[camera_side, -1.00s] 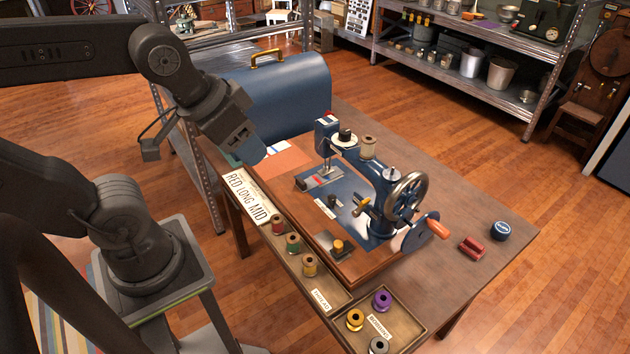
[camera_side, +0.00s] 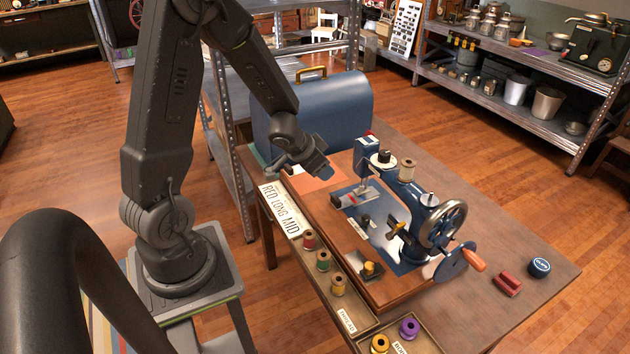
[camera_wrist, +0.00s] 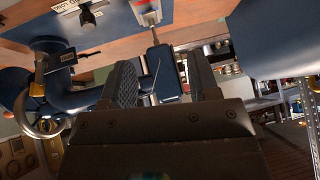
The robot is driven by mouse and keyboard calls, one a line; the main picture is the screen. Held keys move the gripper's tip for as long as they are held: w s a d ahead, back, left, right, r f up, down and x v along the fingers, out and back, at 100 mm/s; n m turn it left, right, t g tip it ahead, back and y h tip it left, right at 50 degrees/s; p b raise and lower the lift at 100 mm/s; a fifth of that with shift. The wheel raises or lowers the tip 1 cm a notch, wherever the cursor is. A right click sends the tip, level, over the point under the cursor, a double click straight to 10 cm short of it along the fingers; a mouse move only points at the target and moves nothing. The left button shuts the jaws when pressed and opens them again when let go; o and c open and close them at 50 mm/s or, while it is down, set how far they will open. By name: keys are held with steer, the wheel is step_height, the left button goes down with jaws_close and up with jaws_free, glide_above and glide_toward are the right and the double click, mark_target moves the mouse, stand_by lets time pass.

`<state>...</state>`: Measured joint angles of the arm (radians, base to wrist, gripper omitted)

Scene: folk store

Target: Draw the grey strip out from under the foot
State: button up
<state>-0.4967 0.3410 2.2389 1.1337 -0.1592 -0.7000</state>
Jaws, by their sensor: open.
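The blue sewing machine (camera_side: 430,215) stands on its wooden base, with its head (camera_side: 367,150) and presser foot at its left end. A pale grey flat piece (camera_side: 369,193) lies at the foot, with a small red part beside it. I cannot tell strip from plate there. In the wrist view, a grey piece with red (camera_wrist: 146,10) shows at the top edge. My gripper (camera_side: 326,173) hangs left of the machine's head, above the base, apart from the foot. In the wrist view its two fingers (camera_wrist: 163,80) are spread, with the head (camera_wrist: 163,72) seen beyond the gap.
A blue domed case (camera_side: 315,115) stands close behind my gripper. A tray of thread spools (camera_side: 323,260) and a lettered card (camera_side: 281,208) lie along the table's front edge. A red item (camera_side: 508,284) and a round blue tin (camera_side: 539,267) lie at right. The table's right side is mostly clear.

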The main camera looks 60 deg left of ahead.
steer(key=h, duration=0.2)
glide_toward(334, 199)
steer(key=shift+x, duration=4.2)
steer(key=shift+w+f, duration=0.25)
steer(key=shift+f, duration=0.1)
steer(key=c, duration=0.6)
steer(key=shift+r, duration=0.2)
steer(key=shift+s, duration=0.1)
steer(key=shift+s, duration=4.6)
